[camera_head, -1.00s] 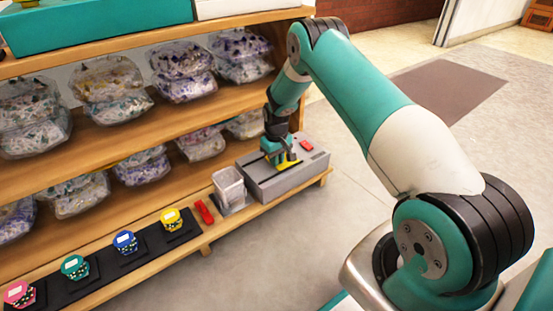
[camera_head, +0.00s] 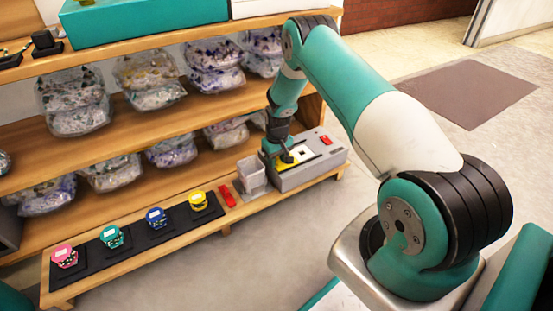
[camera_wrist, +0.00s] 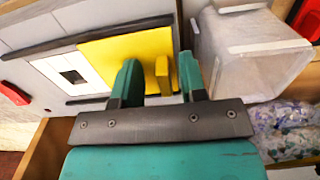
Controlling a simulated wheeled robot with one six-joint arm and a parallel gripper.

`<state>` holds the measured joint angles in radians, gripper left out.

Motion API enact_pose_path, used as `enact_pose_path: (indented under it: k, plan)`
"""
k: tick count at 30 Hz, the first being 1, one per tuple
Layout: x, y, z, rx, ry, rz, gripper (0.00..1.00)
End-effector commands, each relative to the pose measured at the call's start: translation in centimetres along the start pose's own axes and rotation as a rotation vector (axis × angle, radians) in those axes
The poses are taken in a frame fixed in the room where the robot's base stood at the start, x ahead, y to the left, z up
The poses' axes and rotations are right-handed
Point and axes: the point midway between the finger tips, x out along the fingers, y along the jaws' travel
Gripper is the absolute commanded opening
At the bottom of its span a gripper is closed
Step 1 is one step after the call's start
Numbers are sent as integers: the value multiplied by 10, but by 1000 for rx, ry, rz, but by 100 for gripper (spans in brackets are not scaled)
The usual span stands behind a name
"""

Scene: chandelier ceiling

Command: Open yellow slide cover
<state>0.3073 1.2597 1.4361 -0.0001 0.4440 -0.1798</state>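The yellow slide cover (camera_wrist: 122,62) lies on the grey box (camera_head: 318,167), between two dark rails. It sits toward the end by the clear container, and a white panel with a dark square opening (camera_wrist: 73,75) shows beside it. In the head view the cover (camera_head: 282,166) is partly hidden by my gripper (camera_head: 278,156). In the wrist view the teal fingers of my gripper (camera_wrist: 161,78) stand on either side of the cover's raised yellow handle (camera_wrist: 163,74), with a visible gap on each side. The gripper is open and holds nothing.
A clear container (camera_head: 252,175) stands close beside the box, with a red object (camera_head: 227,195) to its left. A red button (camera_head: 325,140) is on the box's far end. A shelf board (camera_head: 200,82) with bagged items runs above and behind. Floor in front is clear.

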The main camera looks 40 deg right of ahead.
Motion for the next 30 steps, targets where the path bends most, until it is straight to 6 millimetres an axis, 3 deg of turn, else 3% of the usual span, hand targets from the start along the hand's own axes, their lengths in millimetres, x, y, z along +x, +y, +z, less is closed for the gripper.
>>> enact_pose_path:
  k: [7, 11, 24, 30]
  plan:
    - [0, -1, 0, -1, -1, 0, 38]
    - [-10, -1, 0, -1, 0, 0, 38]
    - [-116, -1, -1, -1, 1, 0, 38]
    - [-155, -1, 0, -1, 0, 0, 38]
